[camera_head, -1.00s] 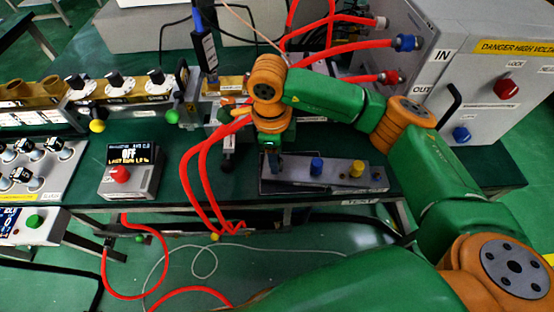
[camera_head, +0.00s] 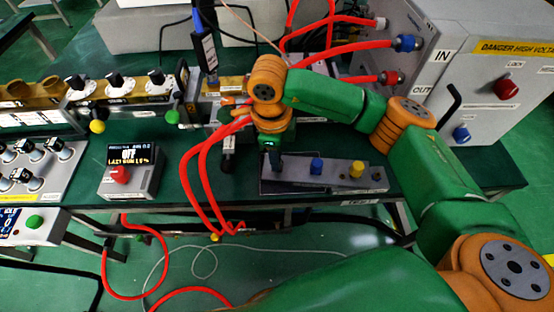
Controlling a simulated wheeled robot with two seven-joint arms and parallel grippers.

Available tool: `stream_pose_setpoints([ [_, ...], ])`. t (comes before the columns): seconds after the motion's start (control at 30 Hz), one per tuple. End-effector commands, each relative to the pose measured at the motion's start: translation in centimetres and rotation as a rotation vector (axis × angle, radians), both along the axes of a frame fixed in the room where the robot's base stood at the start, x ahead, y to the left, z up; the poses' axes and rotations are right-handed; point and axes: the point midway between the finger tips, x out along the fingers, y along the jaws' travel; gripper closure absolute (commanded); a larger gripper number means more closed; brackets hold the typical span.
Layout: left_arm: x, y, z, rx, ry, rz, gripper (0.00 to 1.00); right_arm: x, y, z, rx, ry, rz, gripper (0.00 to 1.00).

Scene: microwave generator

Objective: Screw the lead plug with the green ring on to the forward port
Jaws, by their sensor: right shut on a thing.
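My right gripper (camera_head: 275,163) points down at the left end of a grey strip (camera_head: 337,176) on the bench. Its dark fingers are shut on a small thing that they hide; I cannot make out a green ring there. A blue knob-like piece (camera_head: 317,166) and a yellow one (camera_head: 356,168) stand upright on the strip, to the right of the gripper. Red leads (camera_head: 190,180) hang in loops just left of the gripper. I cannot tell which opening is the forward port; the wrist covers part of the brass-coloured waveguide row (camera_head: 235,84). My left gripper is out of view.
A grey cabinet (camera_head: 480,80) at the right has red leads at its IN and OUT ports. A small display box (camera_head: 132,172) with a red knob stands at the left. A green ball (camera_head: 172,117) and a yellow ball (camera_head: 97,126) sit below the waveguide row. Green bench shows around the box.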

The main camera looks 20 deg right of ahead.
Motion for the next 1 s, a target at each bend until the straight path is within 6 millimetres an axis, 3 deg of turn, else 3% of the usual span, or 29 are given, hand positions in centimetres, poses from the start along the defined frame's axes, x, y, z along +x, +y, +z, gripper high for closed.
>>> stream_pose_setpoints([
  [0.67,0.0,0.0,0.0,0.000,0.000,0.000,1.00,0.0,0.0,0.0,0.000,0.000,0.000,1.00],
  [1.0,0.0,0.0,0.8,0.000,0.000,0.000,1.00,0.0,0.1,1.2,0.000,-0.001,0.000,1.00],
])
